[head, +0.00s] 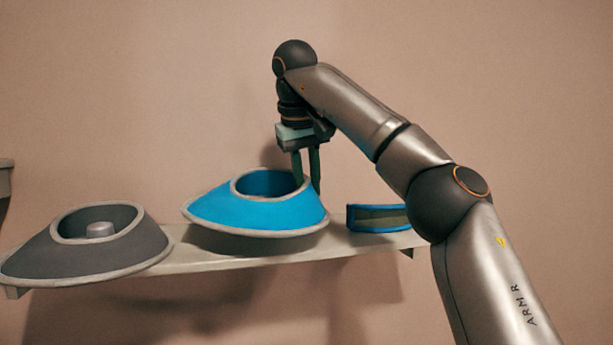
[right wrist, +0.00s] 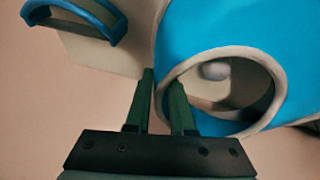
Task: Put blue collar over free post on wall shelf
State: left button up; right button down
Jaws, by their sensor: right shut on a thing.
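The blue collar (head: 255,213), a wide cone with pale rims, is held above the wall shelf (head: 200,262), slightly tilted. My right gripper (head: 307,183) is shut on the right side of its upper rim; the right wrist view shows the blue collar (right wrist: 200,30) with its rim between the fingers (right wrist: 162,88). Through the collar's opening, the rounded top of a pale post (right wrist: 215,70) shows in the right wrist view, off centre in the hole. In the head view this post is hidden by the collar. My left gripper is not in view.
A grey collar (head: 85,258) sits around another post (head: 100,229) at the shelf's left. A blue-edged olive band (head: 378,225) lies on the shelf at right, close to the blue collar; it also shows in the right wrist view (right wrist: 85,12). The wall is behind.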

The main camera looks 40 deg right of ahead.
jog(key=shift+w+f+b, duration=0.1)
jog(key=shift+f+b, duration=0.7)
jog(key=shift+f, duration=0.95)
jog(key=c, duration=0.7)
grip_release()
jog(key=p+v, duration=0.2)
jog(key=v, duration=0.3)
jog(key=shift+w+d, duration=0.1)
jog(key=shift+d, duration=0.05)
jog(key=v, duration=0.4)
jog(key=shift+a+r, duration=0.25)
jog(key=shift+r, duration=0.1)
jog(key=shift+v, duration=1.2)
jog(key=shift+f, duration=0.1)
